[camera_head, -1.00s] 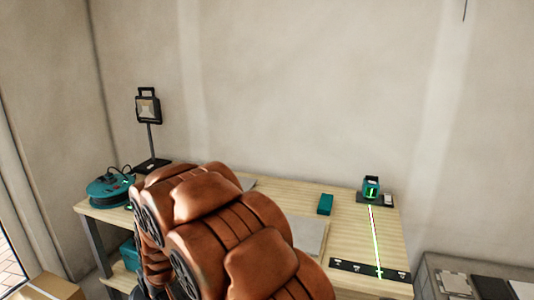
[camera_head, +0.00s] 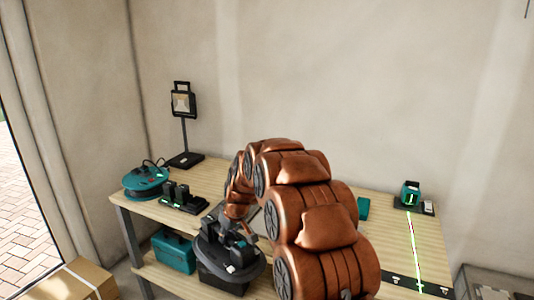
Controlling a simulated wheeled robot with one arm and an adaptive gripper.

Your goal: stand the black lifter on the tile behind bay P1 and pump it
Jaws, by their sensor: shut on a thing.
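My gripper (camera_head: 238,238) is at the end of my orange arm, low over the bench's front edge. It is shut on the black lifter (camera_head: 222,262), a wide dark round disc with a teal part near its top. The disc hangs below the gripper, in front of the bench top and apart from the visible tiles. A grey flat tile (camera_head: 211,217) shows partly beside my wrist; most of the tile area is hidden by my arm. A black strip with small white labels (camera_head: 405,283) lies at the front right; I cannot read which bay is P1.
The wooden bench (camera_head: 112,205) carries a teal cable reel (camera_head: 146,181), a black holder with upright blocks (camera_head: 180,197), a work lamp (camera_head: 183,105) and a laser level (camera_head: 409,193) casting a green line. A teal box (camera_head: 172,250) sits on the lower shelf. A carton (camera_head: 78,284) stands front left.

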